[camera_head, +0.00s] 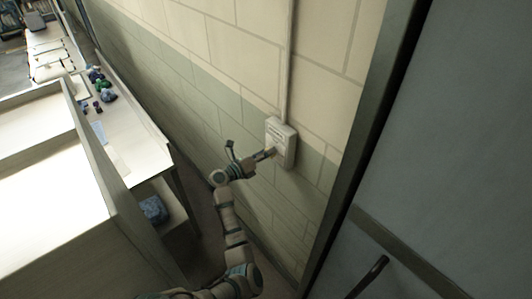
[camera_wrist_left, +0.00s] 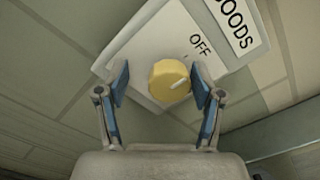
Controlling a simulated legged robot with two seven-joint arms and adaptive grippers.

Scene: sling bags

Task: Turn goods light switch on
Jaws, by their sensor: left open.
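The goods light switch (camera_head: 283,142) is a pale box on the block wall, below a vertical conduit. In the left wrist view its plate carries a yellow round knob (camera_wrist_left: 169,80), the word OFF beside it and a GOODS label (camera_wrist_left: 236,22). The knob's white mark points toward OFF. My left gripper (camera_head: 267,154) is at the switch's front, and in the wrist view its blue-padded fingers (camera_wrist_left: 161,85) stand open on either side of the knob. I cannot tell whether they touch it. My right gripper does not show.
A grey door (camera_head: 450,150) with a handle (camera_head: 373,272) and a dark frame stands to the right. A long white table (camera_head: 125,140) with small objects runs along the wall at left. A pale box-like unit (camera_head: 105,215) is in front of it. A blue item (camera_head: 153,210) lies under the table.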

